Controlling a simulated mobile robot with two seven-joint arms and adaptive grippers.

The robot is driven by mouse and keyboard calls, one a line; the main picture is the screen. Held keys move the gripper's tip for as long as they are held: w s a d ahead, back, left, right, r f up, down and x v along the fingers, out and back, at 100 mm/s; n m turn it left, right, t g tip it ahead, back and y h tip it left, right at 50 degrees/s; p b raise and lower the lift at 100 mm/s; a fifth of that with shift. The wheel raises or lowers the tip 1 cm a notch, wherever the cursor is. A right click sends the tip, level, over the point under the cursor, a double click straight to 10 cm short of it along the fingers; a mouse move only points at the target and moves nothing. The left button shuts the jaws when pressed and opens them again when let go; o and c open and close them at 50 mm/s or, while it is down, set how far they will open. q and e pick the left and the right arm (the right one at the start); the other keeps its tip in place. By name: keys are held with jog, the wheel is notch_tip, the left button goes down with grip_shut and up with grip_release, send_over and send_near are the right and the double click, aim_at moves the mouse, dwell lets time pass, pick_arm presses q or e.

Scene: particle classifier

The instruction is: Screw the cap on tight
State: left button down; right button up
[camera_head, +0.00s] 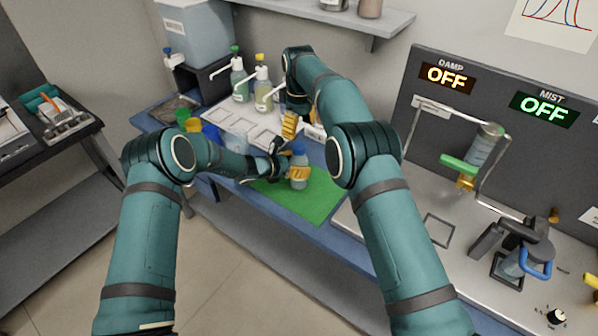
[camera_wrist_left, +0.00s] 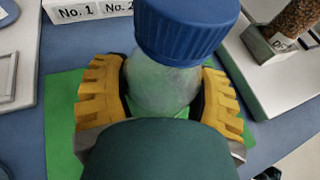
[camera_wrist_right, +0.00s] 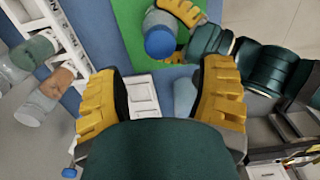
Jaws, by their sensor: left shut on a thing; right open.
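A clear bottle (camera_head: 299,181) with a blue cap (camera_head: 298,148) on its top stands over the green mat (camera_head: 322,199). I cannot tell how tight the cap is. My left gripper (camera_head: 291,172) is shut on the bottle's body below the cap. In the left wrist view the bottle (camera_wrist_left: 160,88) sits between the yellow fingers and the cap (camera_wrist_left: 185,30) covers its mouth. My right gripper (camera_wrist_right: 163,88) is open and empty. In the head view, it (camera_head: 291,124) is behind the bottle, apart from it. The right wrist view shows the cap (camera_wrist_right: 160,43) beyond its fingertips.
A white tray (camera_head: 226,117) and two pump bottles (camera_head: 263,92) stand behind on the blue table. Labelled holders (camera_wrist_left: 92,12) are near the bottle. At the right is a grey panel with two OFF displays (camera_head: 446,77) and a stand (camera_head: 462,164). The mat's front part is clear.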

aim_at(299, 146)
notch_tip(299, 146, down, 8)
jog(key=shift+r, duration=0.25)
grip_shut()
jog(key=shift+c, duration=0.2)
grip_release()
jog(key=shift+r, duration=0.15)
jog(key=shift+r, duration=2.15)
jog(key=shift+o, duration=0.2)
